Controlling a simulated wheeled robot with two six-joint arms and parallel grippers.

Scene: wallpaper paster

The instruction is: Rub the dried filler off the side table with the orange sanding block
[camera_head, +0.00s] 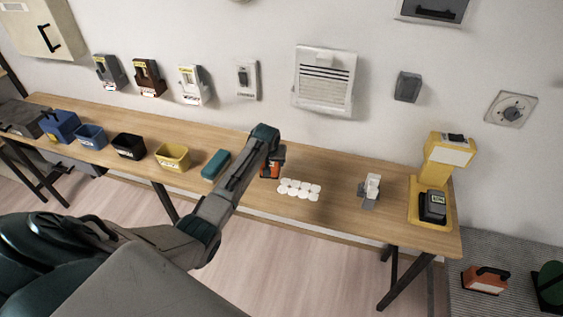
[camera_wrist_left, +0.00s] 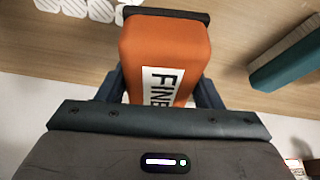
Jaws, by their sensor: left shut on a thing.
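The orange sanding block (camera_head: 268,170), marked FINE, is in my left gripper (camera_head: 272,157). In the left wrist view the block (camera_wrist_left: 165,55) sits between both fingers, which are shut on it. I cannot tell whether its underside touches the wooden table (camera_head: 330,175). The dried filler (camera_head: 299,189) is a patch of white rounded dabs on the table, just right of the block. In the left wrist view part of the filler (camera_wrist_left: 100,10) shows at the top left, apart from the block. My right gripper is not in view.
A teal block (camera_head: 215,164) lies left of my gripper. Yellow (camera_head: 172,158), black (camera_head: 128,146) and blue bins stand further left. A small grey-and-white item (camera_head: 370,190) and a yellow stand (camera_head: 418,205) are on the right. A vent (camera_head: 324,80) is on the wall behind.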

